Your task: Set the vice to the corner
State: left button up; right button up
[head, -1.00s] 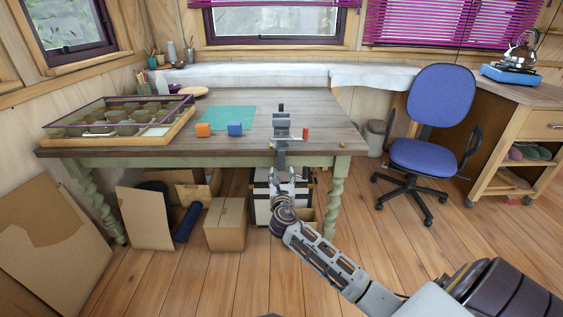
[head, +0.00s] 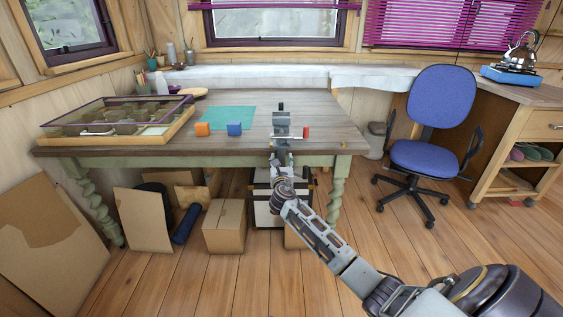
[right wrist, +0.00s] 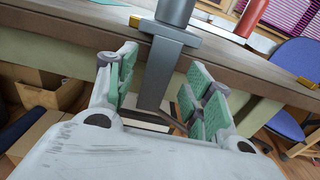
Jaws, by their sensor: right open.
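The grey vice (head: 283,121), with a red handle end on its right, stands at the table's front edge, left of the front right corner. Its clamp bracket (right wrist: 160,72) hangs down over the edge in the right wrist view. My right gripper (head: 281,160) is below the table edge at that bracket. In the right wrist view its open green-padded fingers (right wrist: 165,75) are on either side of the bracket, and I cannot tell whether they touch it. The wooden table (head: 325,115) has a small brass piece (head: 344,146) near its front right corner. My left gripper is not in view.
A glass-topped case (head: 115,120) fills the table's left. Cardboard boxes (head: 225,225) stand underneath. A blue chair (head: 440,110) stands right. The tabletop right of the vice looks clear.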

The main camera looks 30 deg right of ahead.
jog(key=shift+x, duration=1)
grip_shut()
